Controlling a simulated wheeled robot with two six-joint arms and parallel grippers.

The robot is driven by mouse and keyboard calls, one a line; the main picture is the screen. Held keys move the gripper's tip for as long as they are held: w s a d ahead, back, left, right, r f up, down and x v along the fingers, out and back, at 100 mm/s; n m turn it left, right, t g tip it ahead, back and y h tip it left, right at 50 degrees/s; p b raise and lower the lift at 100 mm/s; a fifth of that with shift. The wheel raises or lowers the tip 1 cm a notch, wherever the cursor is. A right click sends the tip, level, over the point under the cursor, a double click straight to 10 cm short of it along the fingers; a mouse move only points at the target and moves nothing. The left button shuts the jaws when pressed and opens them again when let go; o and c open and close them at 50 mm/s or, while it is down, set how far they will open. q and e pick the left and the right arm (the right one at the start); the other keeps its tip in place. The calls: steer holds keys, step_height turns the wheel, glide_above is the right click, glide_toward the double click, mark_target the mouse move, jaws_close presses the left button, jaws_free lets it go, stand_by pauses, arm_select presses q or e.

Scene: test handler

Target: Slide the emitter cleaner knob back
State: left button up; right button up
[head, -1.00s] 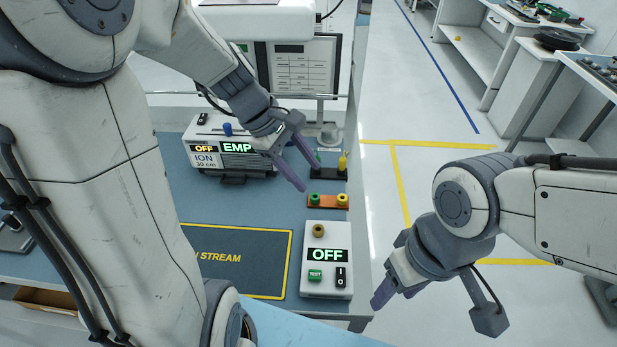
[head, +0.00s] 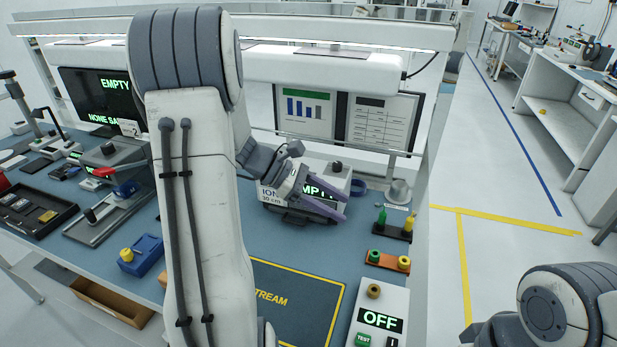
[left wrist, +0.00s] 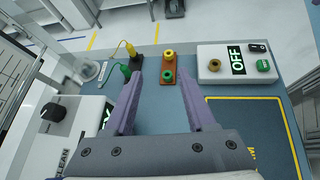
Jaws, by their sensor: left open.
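The ioniser (head: 348,180), a white box marked ION 30 cm with a lit green display, stands at the back of the bench. A black knob (head: 336,167) is on its top; it also shows in the left wrist view (left wrist: 53,113), with the lettering CLEAN on the casing near it. A blue knob seen on the box earlier is hidden behind my left arm or gripper now. My left gripper (head: 344,205) is open and empty in front of the ioniser's face, fingers pointing right. My right arm shows at the bottom right, but its fingers are out of view.
A white OFF box (head: 396,301) stands at the front right. An orange block (head: 387,262) and a dark block with green and yellow plugs (head: 393,231) lie right of the ioniser. A yellow-edged mat (head: 315,290) lies in front. A rail crosses behind.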

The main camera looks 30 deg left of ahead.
arm_select(q)
steer(key=s+a+n+t+y+b, duration=0.15)
steer(key=a+n+t, duration=0.75)
steer(key=a, duration=1)
steer(key=shift+m+t, duration=0.4)
steer(key=shift+t, duration=0.3)
steer(key=p+x, duration=0.2)
steer(key=x, duration=0.8)
steer(key=shift+w+p, duration=0.1)
steer(key=shift+p, duration=0.2)
jaws_close()
